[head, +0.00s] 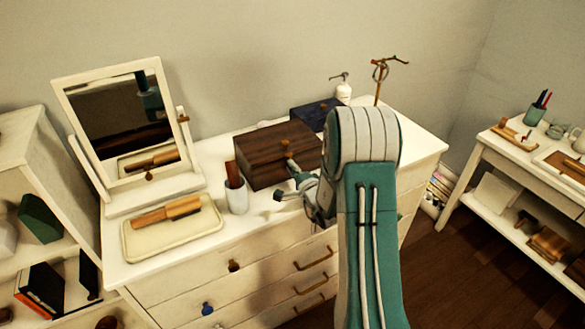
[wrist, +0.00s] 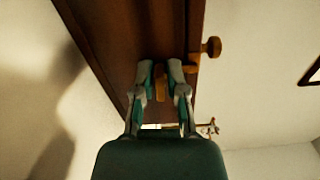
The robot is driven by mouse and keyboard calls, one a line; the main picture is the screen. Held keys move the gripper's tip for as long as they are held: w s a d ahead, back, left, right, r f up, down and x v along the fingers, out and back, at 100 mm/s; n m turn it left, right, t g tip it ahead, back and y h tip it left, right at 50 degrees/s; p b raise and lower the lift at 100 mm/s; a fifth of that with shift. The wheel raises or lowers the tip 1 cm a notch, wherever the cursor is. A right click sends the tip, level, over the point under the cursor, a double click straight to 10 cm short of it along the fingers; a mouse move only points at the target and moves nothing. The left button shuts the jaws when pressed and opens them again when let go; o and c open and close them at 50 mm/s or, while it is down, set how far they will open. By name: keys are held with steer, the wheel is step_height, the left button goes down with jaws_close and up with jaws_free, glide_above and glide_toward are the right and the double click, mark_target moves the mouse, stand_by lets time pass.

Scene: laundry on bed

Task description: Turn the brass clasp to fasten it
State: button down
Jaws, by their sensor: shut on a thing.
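The dark wooden box (head: 262,158) stands on the white dresser, its lid looking closed. The brass clasp (head: 285,143) is on its front, partly hidden by my gripper (head: 295,170). In the wrist view the brass clasp (wrist: 160,85) lies between the two fingers of my gripper (wrist: 161,72), which is shut on it. The box (wrist: 120,35) fills the upper middle of that view. A brass knob (wrist: 211,47) sticks out beyond the box edge there. The exact contact and the clasp's turn angle are hard to tell.
A cup (head: 237,195) with a brown item stands left of the box. A tray (head: 150,240) with a brush and a tilting mirror (head: 110,110) are further left. A dark blue box (head: 312,112), white bottle (head: 343,92) and brass stand (head: 378,90) are behind.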

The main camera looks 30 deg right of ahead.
steer(key=shift+s+a+f+n, duration=0.15)
steer(key=shift+f+n, duration=0.15)
steer(key=shift+n, duration=0.2)
steer(key=c, duration=0.8)
jaws_free()
steer(key=shift+r, duration=0.1)
steer(key=s, duration=1.1)
steer(key=shift+s, duration=0.35)
